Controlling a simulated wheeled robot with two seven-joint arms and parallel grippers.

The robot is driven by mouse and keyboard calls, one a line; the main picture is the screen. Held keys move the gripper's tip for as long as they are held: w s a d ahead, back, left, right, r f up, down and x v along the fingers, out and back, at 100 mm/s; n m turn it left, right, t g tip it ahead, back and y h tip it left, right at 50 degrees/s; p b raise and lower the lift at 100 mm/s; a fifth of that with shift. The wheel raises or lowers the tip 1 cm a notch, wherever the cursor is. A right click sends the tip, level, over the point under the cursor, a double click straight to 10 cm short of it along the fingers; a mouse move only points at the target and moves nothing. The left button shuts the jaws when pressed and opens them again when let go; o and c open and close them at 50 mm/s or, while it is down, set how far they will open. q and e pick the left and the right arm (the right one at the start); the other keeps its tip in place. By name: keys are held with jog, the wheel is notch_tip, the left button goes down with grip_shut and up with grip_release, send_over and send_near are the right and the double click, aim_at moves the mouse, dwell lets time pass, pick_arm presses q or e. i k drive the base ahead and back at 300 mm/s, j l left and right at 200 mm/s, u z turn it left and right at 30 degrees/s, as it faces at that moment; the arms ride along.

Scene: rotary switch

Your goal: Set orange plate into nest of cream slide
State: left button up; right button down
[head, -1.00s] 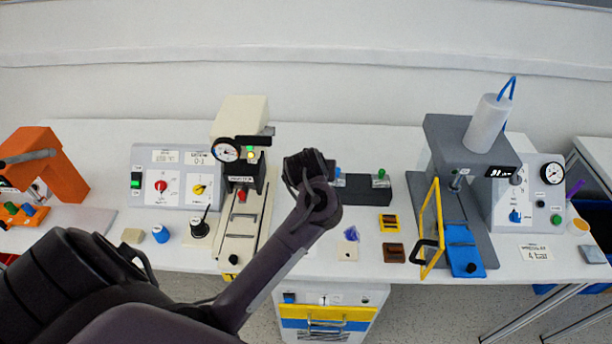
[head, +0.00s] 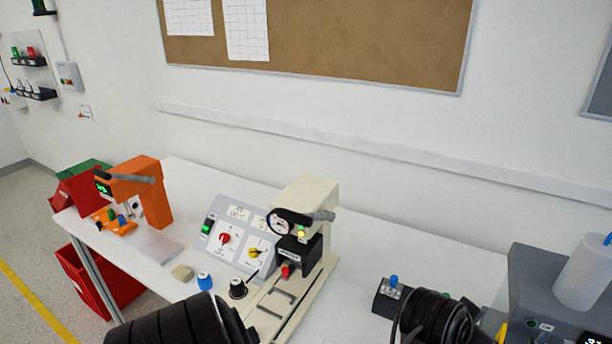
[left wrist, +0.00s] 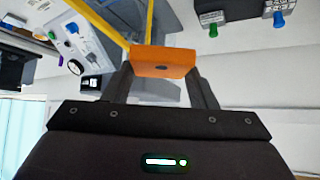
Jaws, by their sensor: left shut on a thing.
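The orange plate (left wrist: 163,62) is held between the two fingers of my left gripper (left wrist: 163,74) in the left wrist view. The cream slide (head: 272,312) lies under the cream press (head: 316,195) in the head view, running toward the front of the table. The plate is hidden there. My right gripper is not in view.
A control panel (head: 236,240) with red and yellow knobs stands left of the cream press. A black-and-cream knob (head: 238,289), a blue knob (head: 205,281) and a tan block (head: 182,273) lie in front. An orange press (head: 140,190) stands far left, a grey press (head: 545,285) right.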

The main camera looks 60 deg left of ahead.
aim_at(270, 315)
jog(key=i+l+u, duration=0.1)
jog(key=u, duration=1.4)
